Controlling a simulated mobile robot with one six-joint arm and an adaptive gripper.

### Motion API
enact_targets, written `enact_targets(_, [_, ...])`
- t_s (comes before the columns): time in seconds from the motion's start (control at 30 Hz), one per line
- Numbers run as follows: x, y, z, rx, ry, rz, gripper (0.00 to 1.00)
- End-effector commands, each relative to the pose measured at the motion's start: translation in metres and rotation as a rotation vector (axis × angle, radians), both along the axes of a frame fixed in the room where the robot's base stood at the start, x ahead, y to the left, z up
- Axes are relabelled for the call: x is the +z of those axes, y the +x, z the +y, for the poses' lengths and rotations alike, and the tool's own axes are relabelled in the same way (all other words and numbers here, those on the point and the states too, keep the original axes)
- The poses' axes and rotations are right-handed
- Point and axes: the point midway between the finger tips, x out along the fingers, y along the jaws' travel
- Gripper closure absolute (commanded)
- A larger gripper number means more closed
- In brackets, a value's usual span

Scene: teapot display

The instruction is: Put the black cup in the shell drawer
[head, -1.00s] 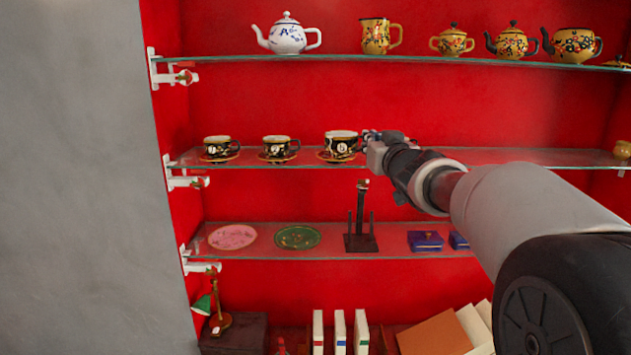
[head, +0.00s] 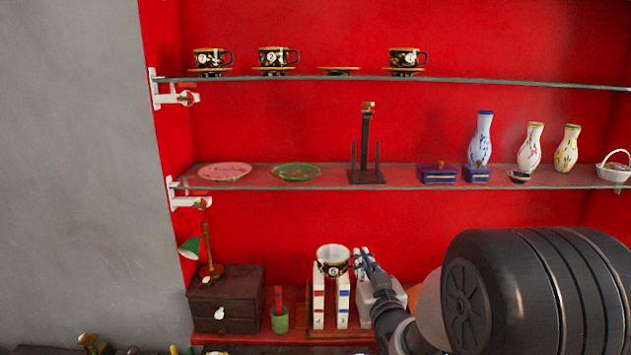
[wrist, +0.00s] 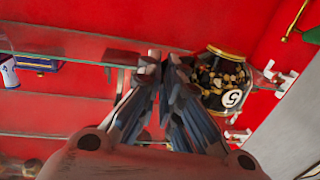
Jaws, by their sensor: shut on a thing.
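My gripper (head: 362,262) is shut on a black cup (head: 333,261) with a gold rim and a white number disc, at its right side. It holds the cup above the white books on the bottom level. In the wrist view the cup (wrist: 226,88) is to the right of my fingers (wrist: 165,68); its handle is hidden there. The drawer box (head: 226,295), dark brown with a white shell-like knob (head: 219,313), stands at the lower left and looks shut. The cup is to the right of it, higher and apart from it.
White books (head: 319,303) stand below the cup. A green pot (head: 279,320) stands between them and the box. A green lamp (head: 208,262) stands on the box. The glass shelf (head: 320,186) above holds plates, a dark stand (head: 366,150) and vases. An empty saucer (head: 340,70) lies among other black cups.

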Motion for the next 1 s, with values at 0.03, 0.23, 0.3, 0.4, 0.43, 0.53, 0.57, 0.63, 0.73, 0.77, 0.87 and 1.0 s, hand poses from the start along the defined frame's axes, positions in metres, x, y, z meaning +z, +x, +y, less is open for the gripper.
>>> enact_targets(0.03, [-0.036,-0.01,-0.004,-0.022,0.001,0.005,1.0])
enact_targets(0.23, [-0.097,-0.042,-0.022,-0.104,0.0,0.002,1.0])
enact_targets(0.3, [-0.108,-0.049,-0.027,-0.124,0.001,0.0,1.0])
enact_targets(0.4, [-0.117,-0.056,-0.031,-0.142,0.001,-0.002,1.0])
enact_targets(0.43, [-0.119,-0.058,-0.031,-0.145,0.001,-0.002,1.0])
enact_targets(0.53, [-0.12,-0.06,-0.033,-0.15,0.001,-0.002,1.0])
enact_targets(0.57, [-0.12,-0.06,-0.033,-0.151,0.001,-0.003,1.0])
enact_targets(0.63, [-0.119,-0.06,-0.033,-0.151,0.001,-0.003,1.0])
enact_targets(0.73, [-0.119,-0.059,-0.033,-0.15,0.001,-0.003,1.0])
enact_targets(0.77, [-0.119,-0.059,-0.033,-0.15,0.001,-0.003,1.0])
enact_targets(0.87, [-0.119,-0.059,-0.033,-0.15,0.001,-0.003,1.0])
enact_targets(1.0, [-0.119,-0.059,-0.033,-0.15,0.002,-0.003,1.0])
